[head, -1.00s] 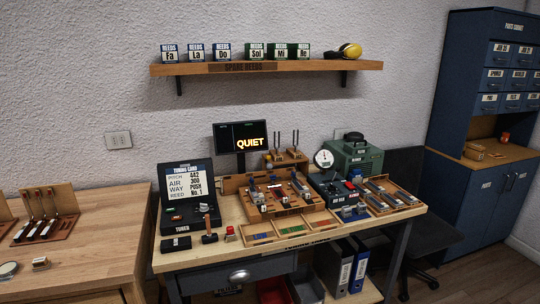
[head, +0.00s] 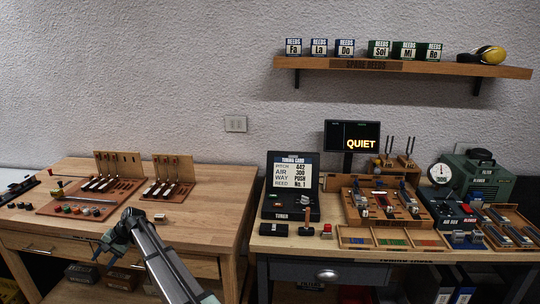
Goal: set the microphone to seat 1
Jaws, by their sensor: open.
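I cannot single out the microphone or a marked seat 1 at this size. The tuner (head: 290,207), with its tuning card, stands at the left of the tuning bench, with a small black block (head: 273,229) in front of it. The card reads pitch 442, air 300, way push, reed No. 1. The dark screen (head: 353,136) behind reads QUIET. My gripper (head: 108,244) is over the front of the left wooden bench, pointing down and away from the tuning bench. Its fingers are small and dark, and I see nothing held in them.
The left bench (head: 205,222) carries racks of tools (head: 118,184) and a board with coloured knobs. A wooden action frame (head: 388,207), trays, a gauge (head: 440,174) and a green blower (head: 483,178) crowd the tuning bench. A gap separates the benches.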

